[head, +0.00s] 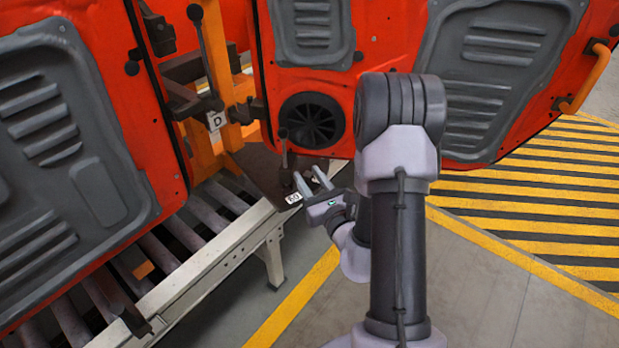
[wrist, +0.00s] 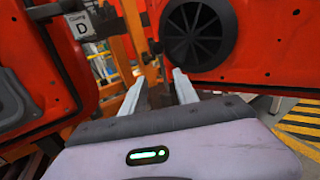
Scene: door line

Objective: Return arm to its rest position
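My gripper (head: 308,183) is in front of the orange door panel with the round black speaker (head: 312,120), close to the dark plate (head: 262,172) at the end of the roller conveyor. In the wrist view my gripper (wrist: 162,92) shows two pale fingers spread apart with nothing between them. The arm is bent, with its elbow high at the picture's middle right. In the wrist view the speaker (wrist: 198,32) lies just beyond the right finger. The clamp labelled D (wrist: 82,26) is beyond and to the left. I cannot tell how far the fingertips are from the panel.
A second orange door panel (head: 120,110) stands at left over the roller conveyor (head: 215,270). Clamp levers (head: 208,50) and an orange post stand between the panels. An orange handle (head: 590,75) juts out at the right. Striped floor (head: 530,190) and grey floor at right are clear.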

